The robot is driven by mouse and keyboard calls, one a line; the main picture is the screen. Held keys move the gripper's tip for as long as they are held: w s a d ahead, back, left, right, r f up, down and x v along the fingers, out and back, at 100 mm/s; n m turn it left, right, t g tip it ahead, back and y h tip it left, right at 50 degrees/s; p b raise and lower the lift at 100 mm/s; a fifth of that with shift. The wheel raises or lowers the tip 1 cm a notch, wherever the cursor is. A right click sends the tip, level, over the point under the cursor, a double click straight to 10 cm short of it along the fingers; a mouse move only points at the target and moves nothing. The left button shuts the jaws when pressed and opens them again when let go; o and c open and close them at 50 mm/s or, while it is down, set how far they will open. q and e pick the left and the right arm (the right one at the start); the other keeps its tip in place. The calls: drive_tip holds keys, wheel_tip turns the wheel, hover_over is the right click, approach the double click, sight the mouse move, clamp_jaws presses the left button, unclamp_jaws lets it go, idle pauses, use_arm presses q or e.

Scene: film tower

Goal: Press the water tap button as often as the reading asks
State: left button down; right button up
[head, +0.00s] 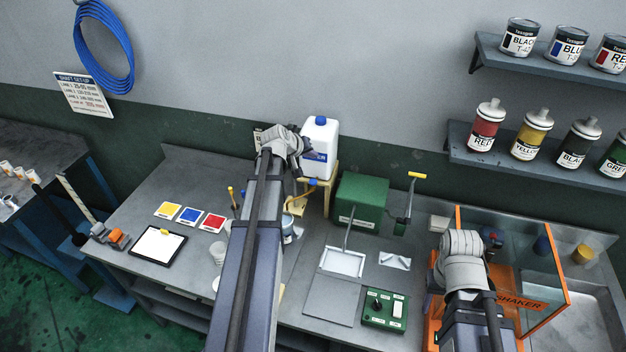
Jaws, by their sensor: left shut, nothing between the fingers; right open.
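A white water container with a blue cap (321,138) stands on a yellow wooden stand (329,190) against the back wall. A small blue piece with a yellow tube (312,183) shows below it; I cannot tell whether this is the tap button. My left gripper (297,149) is at the container's left side, shut and empty, its fingertips mostly hidden by its own wrist. I cannot tell if it touches anything. My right gripper (490,240) is open, beside the orange-framed shaker, mostly hidden by its wrist. A clipboard with a white sheet (157,245) lies on the bench; no reading is legible.
A green machine with a crank (362,200) stands right of the stand. A green switch box (385,309) is at the bench front. The clear-walled shaker (543,310) is at right. Shelves with cans (555,60) hang above.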

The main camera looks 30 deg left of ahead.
sight(312, 184)
use_arm(q)
drive_tip(key=shift+f, duration=0.1)
wheel_tip(312, 184, down, 9)
drive_tip(key=b, duration=0.9)
drive_tip(key=shift+r, duration=0.2)
idle(1.5)
drive_tip(key=shift+f+b, duration=0.35)
drive_tip(key=shift+f, duration=0.1)
drive_tip(key=shift+f+b, duration=0.55)
drive_tip(key=shift+b, duration=0.05)
idle(0.7)
drive_tip(key=shift+r, duration=0.1)
drive_tip(key=shift+r+p, duration=0.95)
drive_tip(key=shift+p, duration=0.1)
